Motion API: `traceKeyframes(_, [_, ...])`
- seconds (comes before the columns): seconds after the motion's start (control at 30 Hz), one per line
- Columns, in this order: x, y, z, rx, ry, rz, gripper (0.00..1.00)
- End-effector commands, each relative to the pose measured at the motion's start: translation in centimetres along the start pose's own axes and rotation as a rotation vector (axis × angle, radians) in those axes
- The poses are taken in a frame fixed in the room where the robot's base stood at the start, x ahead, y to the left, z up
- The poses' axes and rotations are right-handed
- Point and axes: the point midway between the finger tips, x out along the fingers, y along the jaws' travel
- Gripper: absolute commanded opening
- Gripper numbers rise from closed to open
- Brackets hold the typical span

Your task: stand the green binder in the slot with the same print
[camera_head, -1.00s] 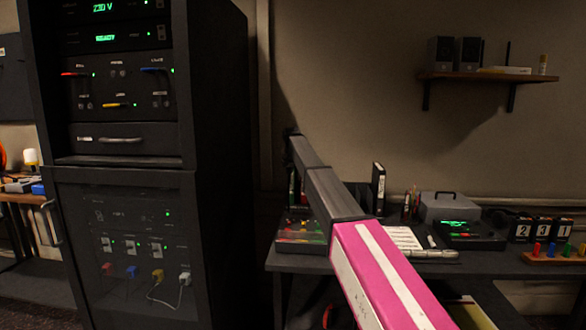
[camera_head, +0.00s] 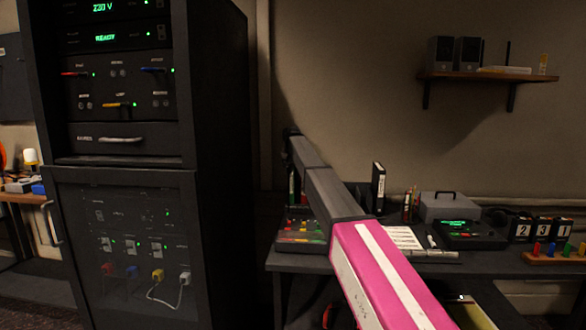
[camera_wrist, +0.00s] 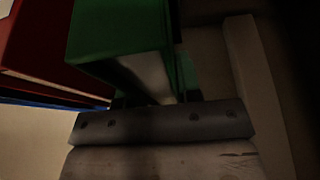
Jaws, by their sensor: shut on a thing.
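The green binder (camera_wrist: 118,28) fills the upper middle of the wrist view, with its pale page edges showing on the lower right. My gripper (camera_wrist: 155,98) is shut on this green binder; its dark fingers show only in part at the binder's near end. A red binder (camera_wrist: 38,40) stands close on the left, with a blue edge (camera_wrist: 55,100) below it. I cannot tell whether the green binder touches them. No slot print is readable. In the head view my arm reaches over the desk's left part, and my gripper cannot be made out there.
A tall dark equipment rack (camera_head: 215,150) stands left of the desk (camera_head: 350,263). On the desk are a black-and-white binder (camera_head: 378,187), a tray of coloured parts (camera_head: 300,236), a grey case (camera_head: 450,206) and a device with a green display (camera_head: 468,233). A shelf (camera_head: 485,76) hangs above.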

Motion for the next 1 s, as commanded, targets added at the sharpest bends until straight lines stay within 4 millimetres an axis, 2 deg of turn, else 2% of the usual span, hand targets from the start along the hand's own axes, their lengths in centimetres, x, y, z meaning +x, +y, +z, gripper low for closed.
traceKeyframes(0.47, [0.3,0.0,0.1,0.0,0.001,0.0,0.0])
traceKeyframes(0.5, [0.3,0.0,0.1,0.0,0.001,0.0,0.45])
traceKeyframes(0.57, [0.3,0.0,0.1,0.0,0.001,0.0,0.61])
traceKeyframes(0.87, [0.3,0.0,0.2,0.0,0.0,0.0,0.61])
traceKeyframes(1.0, [-0.9,0.0,0.2,0.0,0.001,0.0,0.61])
